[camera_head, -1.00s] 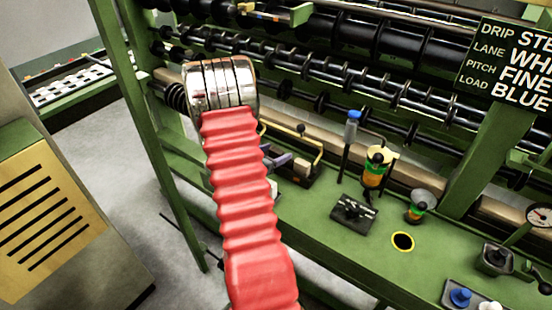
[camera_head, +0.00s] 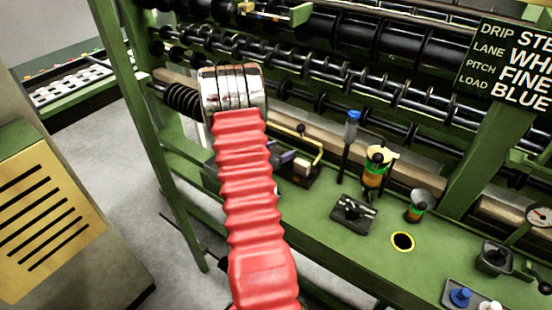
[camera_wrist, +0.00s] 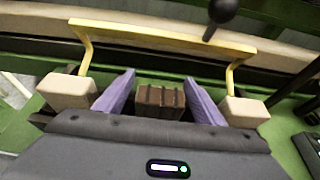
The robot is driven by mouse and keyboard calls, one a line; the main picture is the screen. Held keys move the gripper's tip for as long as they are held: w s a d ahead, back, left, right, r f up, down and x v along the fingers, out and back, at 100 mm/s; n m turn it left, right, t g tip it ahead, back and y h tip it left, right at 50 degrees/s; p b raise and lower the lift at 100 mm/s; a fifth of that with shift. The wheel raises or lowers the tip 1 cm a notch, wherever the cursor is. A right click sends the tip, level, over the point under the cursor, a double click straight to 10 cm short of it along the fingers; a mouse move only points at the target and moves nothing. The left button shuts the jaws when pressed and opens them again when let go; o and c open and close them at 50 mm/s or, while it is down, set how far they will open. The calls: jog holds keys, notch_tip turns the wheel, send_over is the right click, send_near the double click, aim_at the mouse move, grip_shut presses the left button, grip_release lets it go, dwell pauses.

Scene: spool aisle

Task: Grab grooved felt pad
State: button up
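The grooved felt pad (camera_wrist: 160,101) is a small dark brown block with ridges across its face, in the middle of the wrist view. My gripper (camera_wrist: 159,76) has two purple fingers, spread one on each side of the pad, with the pad in the gap between them. I cannot tell whether either finger touches it. Near the pad are two cream blocks, left (camera_wrist: 68,91) and right (camera_wrist: 244,111), under a yellow bar (camera_wrist: 160,36). In the head view my red-sleeved arm hides the pad; a purple finger (camera_head: 284,158) shows beside the yellow bar (camera_head: 305,140).
A black knob (camera_wrist: 222,10) rises behind the yellow bar. On the green bench (camera_head: 330,245) to the right stand a blue-topped post (camera_head: 352,130), a black block (camera_head: 354,209) and an orange-and-green fitting (camera_head: 376,165). Black rollers run behind. A green upright stands left.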

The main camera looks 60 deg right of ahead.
jog(key=c, duration=1)
jog(key=shift+r, duration=0.15)
